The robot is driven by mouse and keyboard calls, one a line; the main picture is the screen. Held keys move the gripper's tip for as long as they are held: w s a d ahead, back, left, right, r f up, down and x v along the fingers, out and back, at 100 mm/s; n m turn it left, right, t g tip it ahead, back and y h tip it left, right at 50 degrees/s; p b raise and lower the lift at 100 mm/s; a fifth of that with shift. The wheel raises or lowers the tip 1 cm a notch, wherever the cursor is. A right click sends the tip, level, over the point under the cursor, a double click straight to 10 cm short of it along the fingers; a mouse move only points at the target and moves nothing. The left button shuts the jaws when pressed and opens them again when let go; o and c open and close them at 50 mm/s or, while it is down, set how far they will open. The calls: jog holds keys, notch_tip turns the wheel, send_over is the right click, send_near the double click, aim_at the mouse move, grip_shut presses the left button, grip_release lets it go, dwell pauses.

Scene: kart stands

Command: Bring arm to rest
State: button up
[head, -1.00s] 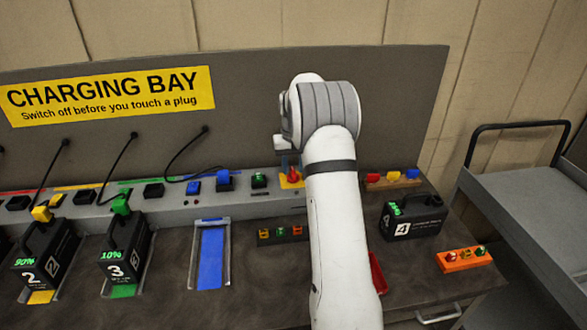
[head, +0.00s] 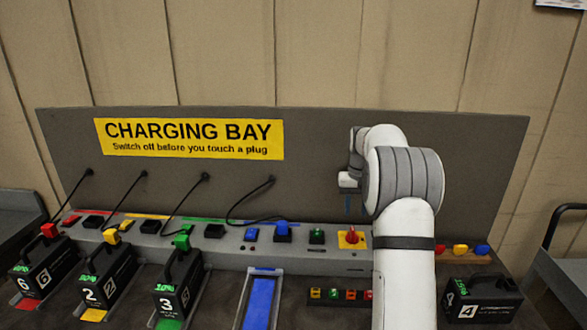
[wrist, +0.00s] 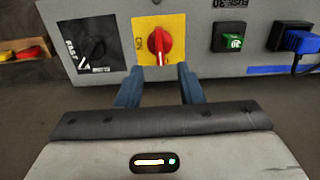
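My arm (head: 402,220) reaches over the charging bench in the head view. My gripper (wrist: 160,82) shows two blue fingers spread apart in the wrist view, with nothing between them. A red rotary switch (wrist: 160,40) on a yellow plate (wrist: 174,28) is just beyond the fingertips, seemingly apart from them. In the head view, the red switch (head: 351,237) on its yellow plate is below the gripper, of which only a small blue part (head: 347,203) shows; my wrist hides the rest.
Black batteries 6 (head: 44,268), 2 (head: 103,275) and 3 (head: 178,285) stand left. An empty blue bay (head: 258,302) lies mid-bench. Battery 4 (head: 482,299) stands right.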

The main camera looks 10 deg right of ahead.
jog(key=s+a+r+n+t, duration=0.1)
jog(key=s+a+r, duration=0.3)
jog(key=s+a, duration=0.3)
jog(key=s+a+r, duration=0.4)
jog(key=s+a, duration=0.1)
jog(key=s, duration=0.3)
jog(key=s+a+f+n+t, duration=0.1)
jog(key=s+a+f, duration=0.1)
jog(key=s, duration=0.8)
jog(key=s+a+f+n+t, duration=0.1)
jog(key=s+a, duration=0.4)
jog(key=s, duration=0.6)
jog(key=shift+f, duration=0.7)
